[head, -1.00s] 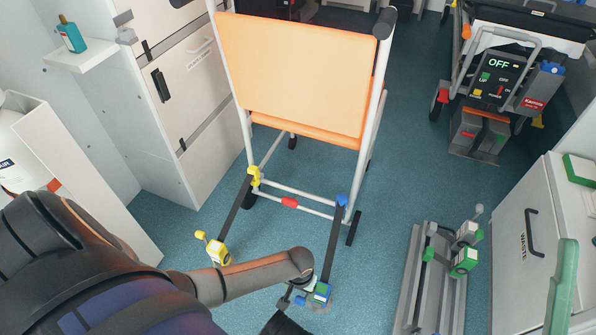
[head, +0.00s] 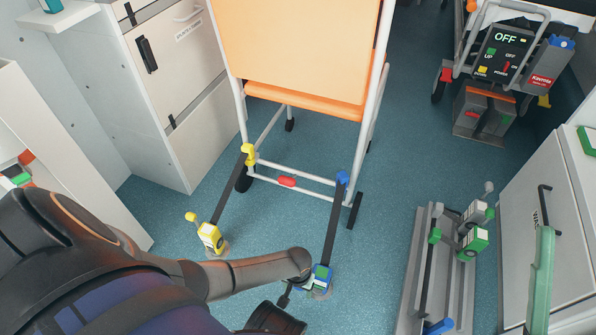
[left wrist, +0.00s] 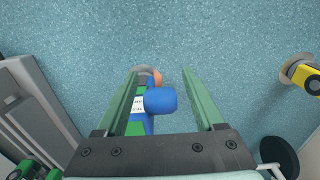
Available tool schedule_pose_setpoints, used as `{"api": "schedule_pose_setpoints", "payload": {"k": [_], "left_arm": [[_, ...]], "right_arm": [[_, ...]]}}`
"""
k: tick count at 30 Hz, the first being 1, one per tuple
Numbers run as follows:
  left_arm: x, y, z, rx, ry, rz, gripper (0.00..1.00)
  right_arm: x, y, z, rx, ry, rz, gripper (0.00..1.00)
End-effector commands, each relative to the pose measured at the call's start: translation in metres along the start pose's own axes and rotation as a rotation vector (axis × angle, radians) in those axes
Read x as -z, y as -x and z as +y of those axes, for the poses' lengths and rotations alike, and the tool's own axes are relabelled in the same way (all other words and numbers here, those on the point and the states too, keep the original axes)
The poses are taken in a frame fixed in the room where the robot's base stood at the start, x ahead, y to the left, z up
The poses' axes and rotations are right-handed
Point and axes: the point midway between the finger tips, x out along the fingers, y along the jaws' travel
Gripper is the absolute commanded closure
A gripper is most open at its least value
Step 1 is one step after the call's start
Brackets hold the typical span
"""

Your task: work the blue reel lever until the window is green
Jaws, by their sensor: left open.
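The blue reel (head: 320,281) stands on the floor at the lower end of a dark strap running up to the wheelchair's blue hook. A green patch shows on its top, partly hidden by my arm in the head view. In the left wrist view its blue lever (left wrist: 160,101) points toward the camera, with a white label and a bright green patch (left wrist: 135,128) beside it. My left gripper (left wrist: 162,80) is open, its green fingers on either side of the lever, with a gap at the right finger. Contact at the left finger is unclear.
The orange-backed wheelchair (head: 305,60) stands ahead. A yellow reel (head: 211,236) is to the left on its own strap. A grey rail with a green reel (head: 474,241) lies to the right, before the white cabinet (head: 538,190). Floor between is clear.

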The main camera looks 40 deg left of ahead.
Motion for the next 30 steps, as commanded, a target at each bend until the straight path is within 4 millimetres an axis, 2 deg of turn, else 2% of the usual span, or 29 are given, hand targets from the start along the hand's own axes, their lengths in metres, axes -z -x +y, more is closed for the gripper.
{"api": "schedule_pose_setpoints", "payload": {"k": [10,11,27,29,30], "left_arm": [[0.0001,-0.0029,0.0003,0.000,0.000,0.000,0.30],[0.0000,-0.0029,0.0003,0.000,0.000,0.000,0.32],[0.0000,-0.0030,-0.0006,0.001,0.000,-0.001,0.93],[0.0000,-0.0030,-0.0007,0.001,0.001,-0.001,1.00],[0.0000,-0.0030,-0.0008,0.001,0.001,-0.001,1.00]], "right_arm": [[-0.0015,0.0013,-0.0021,0.000,-0.002,-0.001,0.31],[-0.0015,0.0013,-0.0020,0.000,-0.002,-0.001,0.31],[-0.0011,0.0011,-0.0014,-0.006,-0.005,0.000,0.31],[-0.0011,0.0012,-0.0014,-0.006,-0.005,0.000,0.31],[-0.0011,0.0012,-0.0014,-0.006,-0.005,0.000,0.31]]}}
